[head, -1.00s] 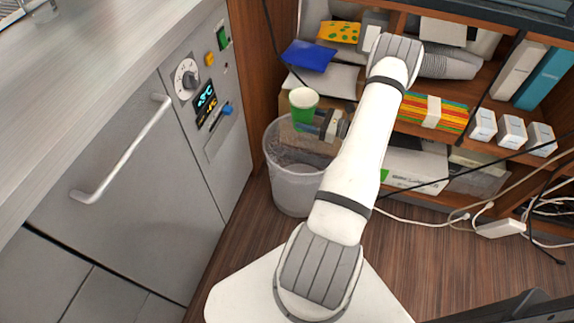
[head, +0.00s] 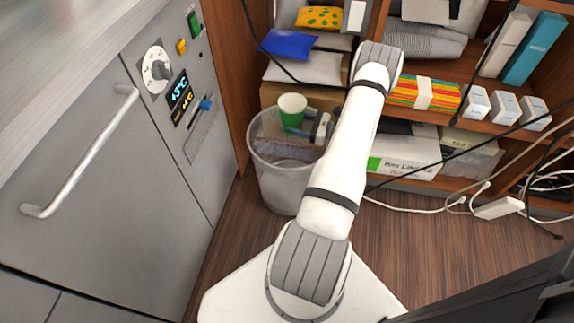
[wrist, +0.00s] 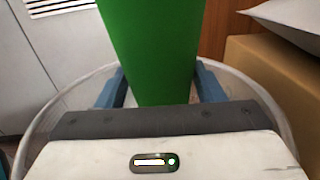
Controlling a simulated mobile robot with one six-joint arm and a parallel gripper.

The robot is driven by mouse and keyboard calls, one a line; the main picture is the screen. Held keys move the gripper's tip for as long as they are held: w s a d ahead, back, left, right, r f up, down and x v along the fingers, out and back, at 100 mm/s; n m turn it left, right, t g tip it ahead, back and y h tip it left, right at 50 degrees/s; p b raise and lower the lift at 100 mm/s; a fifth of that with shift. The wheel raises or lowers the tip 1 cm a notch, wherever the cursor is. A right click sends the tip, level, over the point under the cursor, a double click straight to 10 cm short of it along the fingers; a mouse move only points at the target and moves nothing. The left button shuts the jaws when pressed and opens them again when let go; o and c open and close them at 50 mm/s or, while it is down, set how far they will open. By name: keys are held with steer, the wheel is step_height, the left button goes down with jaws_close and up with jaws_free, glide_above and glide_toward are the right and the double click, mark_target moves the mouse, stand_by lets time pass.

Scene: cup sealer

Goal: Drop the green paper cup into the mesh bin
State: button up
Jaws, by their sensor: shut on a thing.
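The green paper cup (head: 291,113) is upright with its white rim up, at the mouth of the mesh bin (head: 283,187). My gripper (head: 306,126) is shut on the cup from the right side in the head view. In the wrist view the cup (wrist: 152,50) stands between the two blue fingers of my gripper (wrist: 158,88), and the bin's rim (wrist: 52,108) curves around on both sides. The cup's lower part is over the bin's opening; its base is partly hidden by my gripper in the wrist view.
A grey cabinet (head: 70,235) with a bar handle stands left of the bin. Shelves with a blue pouch (head: 288,44), colourful stacked packs (head: 425,93) and white boxes (head: 505,105) are behind and right. White cables (head: 425,211) lie on the wooden floor.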

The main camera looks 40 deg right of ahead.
steer(key=o, duration=1.1)
steer(key=shift+o, duration=0.2)
step_height(320, 180, up, 10)
steer(key=p, duration=0.3)
